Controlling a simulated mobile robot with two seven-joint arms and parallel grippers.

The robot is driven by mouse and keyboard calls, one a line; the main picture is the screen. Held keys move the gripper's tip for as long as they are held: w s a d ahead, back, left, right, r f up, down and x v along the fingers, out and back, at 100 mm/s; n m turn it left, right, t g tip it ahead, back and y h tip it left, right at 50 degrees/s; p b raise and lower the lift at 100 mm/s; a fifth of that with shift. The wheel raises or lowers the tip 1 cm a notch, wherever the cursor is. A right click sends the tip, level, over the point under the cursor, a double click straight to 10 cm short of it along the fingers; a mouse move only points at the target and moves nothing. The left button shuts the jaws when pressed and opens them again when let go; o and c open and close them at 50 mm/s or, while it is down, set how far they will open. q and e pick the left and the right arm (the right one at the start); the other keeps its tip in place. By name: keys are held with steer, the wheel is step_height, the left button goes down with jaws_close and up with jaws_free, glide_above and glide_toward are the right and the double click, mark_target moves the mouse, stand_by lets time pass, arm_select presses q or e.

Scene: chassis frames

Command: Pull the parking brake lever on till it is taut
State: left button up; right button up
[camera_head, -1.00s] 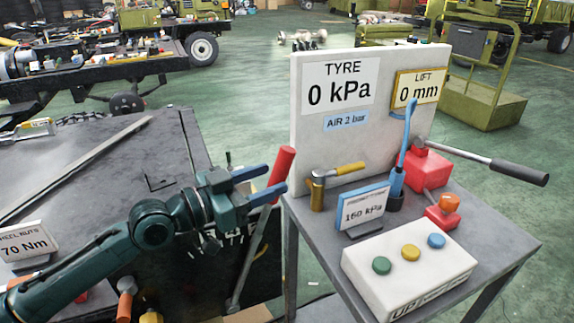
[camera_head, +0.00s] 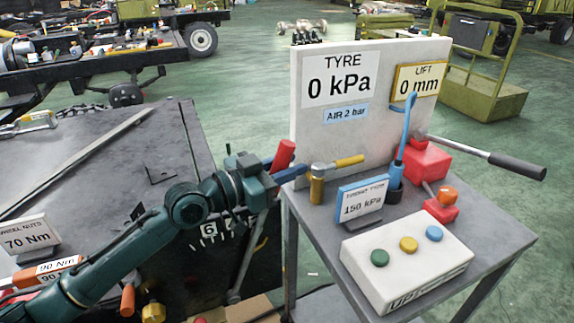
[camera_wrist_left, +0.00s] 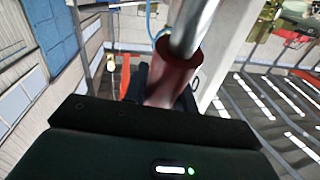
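The parking brake lever is a grey rod with a red grip (camera_head: 285,153). It leans, top to the right, beside the dark chassis block in the head view. My left gripper (camera_head: 268,172) is at the grip, with its blue fingers on either side of it and one finger crossing in front. In the left wrist view the red grip (camera_wrist_left: 178,75) runs between the two dark fingers, close to both. Whether they press on it cannot be told. The grey rod (camera_wrist_left: 198,25) extends beyond it. The rod's upper part is partly hidden by my gripper. My right gripper is not in view.
A grey cart (camera_head: 500,235) stands close on the right. It carries a white gauge board (camera_head: 352,145), a brass valve with a yellow handle (camera_head: 318,187) near my fingers, and a white button box (camera_head: 408,265). The dark chassis top (camera_head: 95,180) lies left.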

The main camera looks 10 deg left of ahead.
arm_select(q)
jaws_close()
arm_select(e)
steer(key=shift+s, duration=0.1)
